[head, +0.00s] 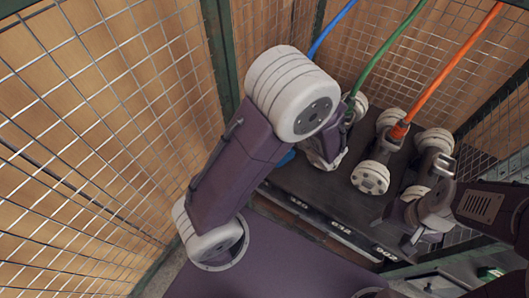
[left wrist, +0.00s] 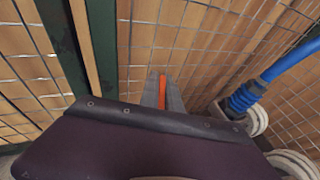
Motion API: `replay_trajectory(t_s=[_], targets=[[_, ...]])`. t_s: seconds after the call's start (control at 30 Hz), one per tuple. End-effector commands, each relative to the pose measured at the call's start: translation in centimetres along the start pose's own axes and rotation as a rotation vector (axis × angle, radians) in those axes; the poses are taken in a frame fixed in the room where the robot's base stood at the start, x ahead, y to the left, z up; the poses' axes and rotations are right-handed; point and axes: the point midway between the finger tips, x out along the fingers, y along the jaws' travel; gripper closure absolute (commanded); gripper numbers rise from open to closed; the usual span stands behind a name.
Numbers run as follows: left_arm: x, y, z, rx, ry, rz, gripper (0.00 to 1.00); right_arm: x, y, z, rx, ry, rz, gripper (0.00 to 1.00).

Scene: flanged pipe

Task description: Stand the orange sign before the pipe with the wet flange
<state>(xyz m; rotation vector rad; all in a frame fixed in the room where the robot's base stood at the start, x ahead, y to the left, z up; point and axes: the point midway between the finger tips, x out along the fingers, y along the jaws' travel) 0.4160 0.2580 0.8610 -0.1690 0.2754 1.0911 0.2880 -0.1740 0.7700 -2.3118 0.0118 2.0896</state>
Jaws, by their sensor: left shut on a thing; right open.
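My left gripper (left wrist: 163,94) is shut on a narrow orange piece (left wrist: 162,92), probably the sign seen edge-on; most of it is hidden. In the head view my left arm hides that gripper and the piece. Pipes with pale flanges stand on a dark shelf at the right of the head view; one pale flange (head: 370,178) faces forward below the orange hose. I cannot tell which flange is wet. My right gripper (head: 393,233) is open and empty over the front right of the shelf.
Blue (head: 333,26), green (head: 385,63) and orange (head: 447,68) hoses rise from the pipes. The blue hose also shows in the left wrist view (left wrist: 265,82). Wire mesh walls (head: 105,110) and dark green posts enclose the place. Number labels line the shelf's front edge (head: 335,228).

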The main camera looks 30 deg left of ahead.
Motion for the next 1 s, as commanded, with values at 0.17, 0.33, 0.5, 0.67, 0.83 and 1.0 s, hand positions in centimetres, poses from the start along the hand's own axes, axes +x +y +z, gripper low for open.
replay_trajectory(t_s=[0.17, 0.33, 0.5, 0.67, 0.83, 1.0], targets=[[1.2, 0.0, -3.9, 0.008, 0.0, 0.002, 1.0, 1.9, 0.1, 0.2, 0.0, 0.0, 0.0, 0.28], [2.9, 0.0, -9.4, 0.007, 0.0, 0.001, 1.0, 4.1, 0.1, 0.5, 0.0, -0.001, 0.0, 0.28], [4.0, 0.1, -12.9, 0.003, -0.001, 0.001, 1.0, 5.3, 0.1, 0.6, 0.0, 0.0, 0.0, 0.28], [4.2, 0.0, -13.6, 0.0, -0.001, -0.001, 1.0, 5.4, 0.1, 0.6, 0.0, 0.0, 0.0, 0.28], [4.6, 0.0, -14.8, 0.002, 0.0, 0.0, 1.0, 6.0, 0.1, 0.6, 0.0, 0.0, 0.0, 0.28], [5.4, 0.0, -17.4, 0.003, -0.001, 0.001, 1.0, 7.1, 0.1, 0.8, 0.0, 0.0, 0.0, 0.28]])
